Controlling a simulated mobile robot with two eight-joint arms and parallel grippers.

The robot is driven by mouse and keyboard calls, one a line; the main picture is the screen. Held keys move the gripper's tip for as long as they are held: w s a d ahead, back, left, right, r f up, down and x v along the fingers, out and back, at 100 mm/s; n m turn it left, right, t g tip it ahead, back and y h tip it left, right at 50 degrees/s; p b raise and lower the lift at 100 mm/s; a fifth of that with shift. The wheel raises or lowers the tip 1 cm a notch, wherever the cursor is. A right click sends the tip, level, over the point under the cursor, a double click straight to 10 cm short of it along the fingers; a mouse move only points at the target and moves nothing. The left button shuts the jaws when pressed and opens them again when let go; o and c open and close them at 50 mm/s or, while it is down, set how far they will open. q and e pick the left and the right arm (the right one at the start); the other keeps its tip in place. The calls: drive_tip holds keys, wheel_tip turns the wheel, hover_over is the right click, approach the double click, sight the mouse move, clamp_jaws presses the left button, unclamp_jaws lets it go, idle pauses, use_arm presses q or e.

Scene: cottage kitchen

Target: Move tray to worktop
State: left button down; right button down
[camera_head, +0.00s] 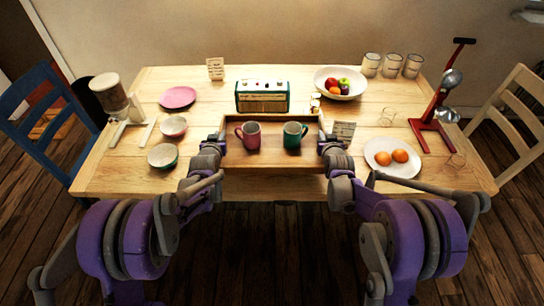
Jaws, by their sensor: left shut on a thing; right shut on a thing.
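A wooden tray (270,159) is at the table's near edge, in the middle of the head view. A red mug (249,136) and a green mug (293,135) stand upright in it, side by side. My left gripper (221,142) is shut on the tray's left side. My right gripper (326,142) is shut on its right side. The fingertips are small and partly hidden by my wrists. I cannot tell whether the tray rests on the table or is held slightly above it.
The wooden table (225,92) holds a green radio (262,98) just behind the tray. Bowls (173,126), a pink plate (178,97) and a dispenser (109,96) are left. A fruit bowl (340,94), orange plate (392,173), small card (344,130) and red press (432,128) are right.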

idle(0.3)
